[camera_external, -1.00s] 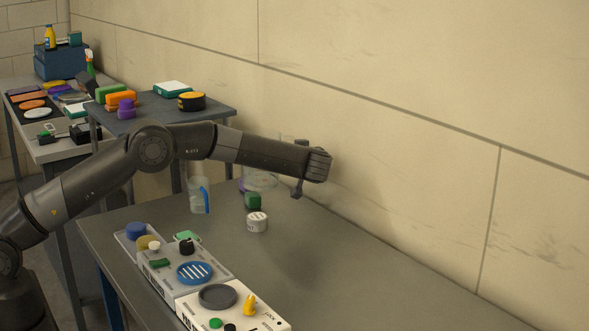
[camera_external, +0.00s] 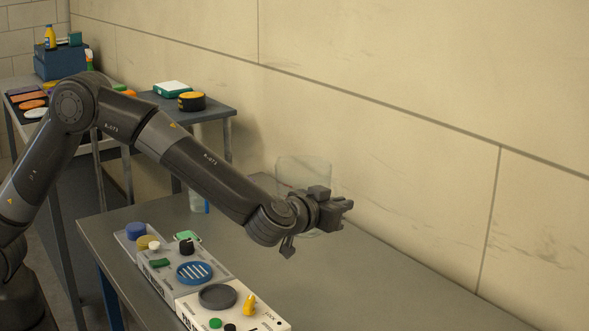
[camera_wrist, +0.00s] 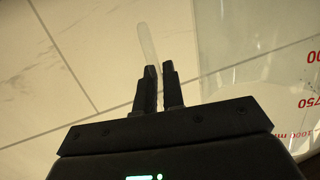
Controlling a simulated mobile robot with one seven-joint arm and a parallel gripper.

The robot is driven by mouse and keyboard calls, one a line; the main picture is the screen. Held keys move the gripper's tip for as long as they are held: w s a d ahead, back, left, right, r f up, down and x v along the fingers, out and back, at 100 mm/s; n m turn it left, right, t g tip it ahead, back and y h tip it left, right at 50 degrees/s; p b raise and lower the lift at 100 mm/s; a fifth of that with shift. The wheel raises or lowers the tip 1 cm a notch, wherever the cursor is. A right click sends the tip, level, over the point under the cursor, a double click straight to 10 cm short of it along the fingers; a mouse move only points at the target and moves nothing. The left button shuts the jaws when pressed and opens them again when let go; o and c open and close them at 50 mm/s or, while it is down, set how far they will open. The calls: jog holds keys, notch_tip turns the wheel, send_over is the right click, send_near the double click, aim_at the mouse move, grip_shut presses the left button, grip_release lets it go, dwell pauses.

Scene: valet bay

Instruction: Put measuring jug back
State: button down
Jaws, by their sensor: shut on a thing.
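The measuring jug is clear, with red volume marks. In the wrist view the jug (camera_wrist: 285,85) fills the right side, cut off by the frame's edge. In the external view its clear body (camera_external: 303,170) shows faintly behind my gripper (camera_external: 343,210), and its lower part is mostly hidden. In the wrist view my gripper (camera_wrist: 158,88) is shut on a thin, clear strip, which looks like the jug's handle. The jug appears to be held above the bench; its exact height is hard to tell.
The grey bench (camera_external: 370,290) is clear at front right. Control panels (camera_external: 218,292) with knobs line its left edge. A blue-handled clear container (camera_external: 196,203) is mostly hidden behind my arm. A side table (camera_external: 215,107) stands behind, and the wall (camera_external: 420,100) runs close along the bench.

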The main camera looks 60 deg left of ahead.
jog(key=s+d+m+h, duration=0.2)
jog(key=s+d+h, duration=0.1)
jog(key=s+d, duration=0.25)
jog(key=shift+w+a+f, duration=1.1)
jog(key=shift+w+f, duration=0.3)
jog(key=shift+f, duration=0.45)
jog(key=shift+w+a+f, duration=1.15)
jog(key=shift+w+f, duration=0.3)
jog(key=shift+f, duration=0.35)
jog(key=shift+w+a+f, duration=1.1)
jog(key=shift+w+f, duration=0.3)
jog(key=shift+f, duration=0.65)
jog(key=c, duration=1.5)
grip_release()
jog(key=shift+c, duration=0.2)
